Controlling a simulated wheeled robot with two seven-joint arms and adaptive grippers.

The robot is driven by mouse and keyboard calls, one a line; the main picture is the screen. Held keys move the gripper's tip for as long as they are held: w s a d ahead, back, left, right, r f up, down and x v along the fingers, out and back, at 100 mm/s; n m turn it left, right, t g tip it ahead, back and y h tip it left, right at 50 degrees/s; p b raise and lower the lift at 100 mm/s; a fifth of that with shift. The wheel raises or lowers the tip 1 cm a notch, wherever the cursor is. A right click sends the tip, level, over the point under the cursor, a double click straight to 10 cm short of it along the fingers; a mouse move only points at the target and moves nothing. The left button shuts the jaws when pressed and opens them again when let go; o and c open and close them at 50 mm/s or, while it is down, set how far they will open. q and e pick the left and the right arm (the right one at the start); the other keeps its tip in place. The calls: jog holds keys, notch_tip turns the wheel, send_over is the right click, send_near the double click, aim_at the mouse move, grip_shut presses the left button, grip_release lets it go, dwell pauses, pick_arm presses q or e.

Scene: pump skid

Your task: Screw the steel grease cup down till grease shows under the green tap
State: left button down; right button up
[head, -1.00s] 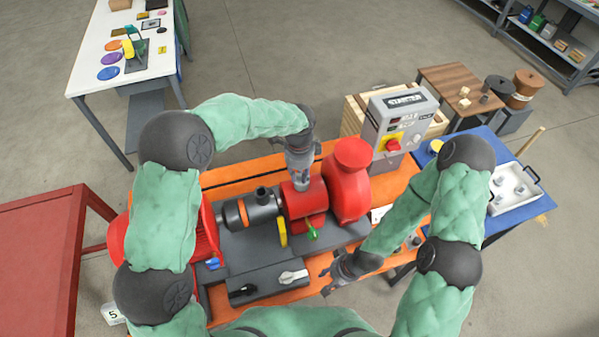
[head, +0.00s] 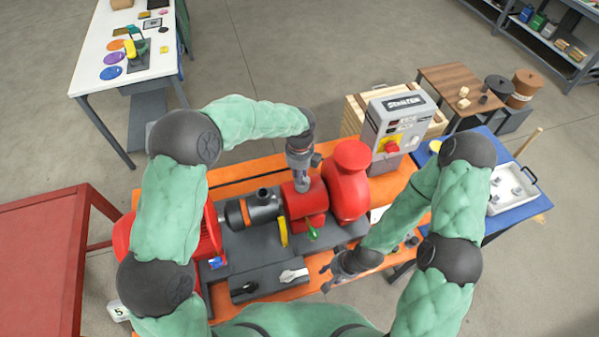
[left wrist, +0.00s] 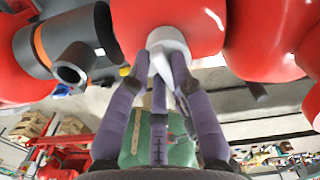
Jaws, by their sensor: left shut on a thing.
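My left gripper (head: 301,187) reaches down onto the top of the red bearing housing in the head view. In the left wrist view, the left gripper (left wrist: 164,62) has its fingers closed around the grey steel grease cup (left wrist: 165,38), which sits against the red housing (left wrist: 195,18). The cup is hidden behind the gripper in the head view. The green tap (head: 312,234) sticks out at the front of the red housing (head: 306,207). I cannot make out any grease under it. My right gripper (head: 328,278) hangs low by the front edge of the orange bench, and its fingers look apart.
A red pump casing (head: 350,182) stands right of the housing, and a dark coupling (head: 252,210) with a yellow lever (head: 283,232) stands left. A grey control box (head: 394,125) rises behind. Black and white handles lie on a grey tray (head: 262,280) in front.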

pick_arm(q)
jog(key=shift+m, duration=0.6)
jog(key=c, duration=1.1)
grip_release()
notch_tip(320, 180, up, 12)
